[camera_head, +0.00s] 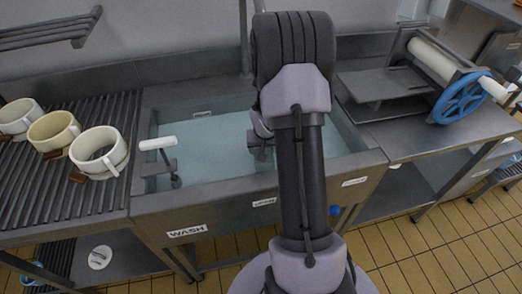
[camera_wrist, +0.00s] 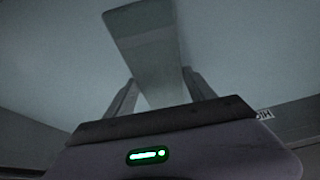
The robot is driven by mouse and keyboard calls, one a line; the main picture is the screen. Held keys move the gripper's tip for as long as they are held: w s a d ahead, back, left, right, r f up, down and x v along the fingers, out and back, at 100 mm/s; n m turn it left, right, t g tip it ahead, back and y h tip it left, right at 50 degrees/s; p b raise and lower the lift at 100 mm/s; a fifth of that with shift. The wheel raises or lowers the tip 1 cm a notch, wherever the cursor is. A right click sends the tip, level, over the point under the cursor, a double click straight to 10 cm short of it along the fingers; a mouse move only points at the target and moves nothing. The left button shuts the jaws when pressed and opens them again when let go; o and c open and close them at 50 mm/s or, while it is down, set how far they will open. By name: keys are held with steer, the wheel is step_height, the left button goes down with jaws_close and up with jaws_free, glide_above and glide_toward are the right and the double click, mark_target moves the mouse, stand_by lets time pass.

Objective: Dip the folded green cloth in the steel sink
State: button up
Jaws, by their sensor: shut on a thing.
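The steel sink (camera_head: 225,207) is in the middle of the head view, with pale blue water (camera_head: 215,140) in its basin and a WASH label on its front. My gripper (camera_head: 262,150) is down over the basin, mostly hidden behind my arm. In the wrist view my gripper (camera_wrist: 160,92) is shut on a flat, pale grey-green strip, which looks like the folded green cloth (camera_wrist: 145,45). The strip stretches away from the fingers, its far part darker and greyer. The cloth is hidden in the head view. I cannot tell whether it touches the water.
A white-handled lever (camera_head: 158,144) stands at the sink's left side. Several pale mugs (camera_head: 98,150) stand on a ribbed drainboard (camera_head: 60,205) at the left. A roller machine with a blue wheel (camera_head: 461,98) is on the right bench. A wall rack (camera_head: 45,33) is at upper left.

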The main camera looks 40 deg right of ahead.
step_height(320, 180, up, 16)
steer(key=p, duration=1.1)
steer(key=shift+r, duration=0.15)
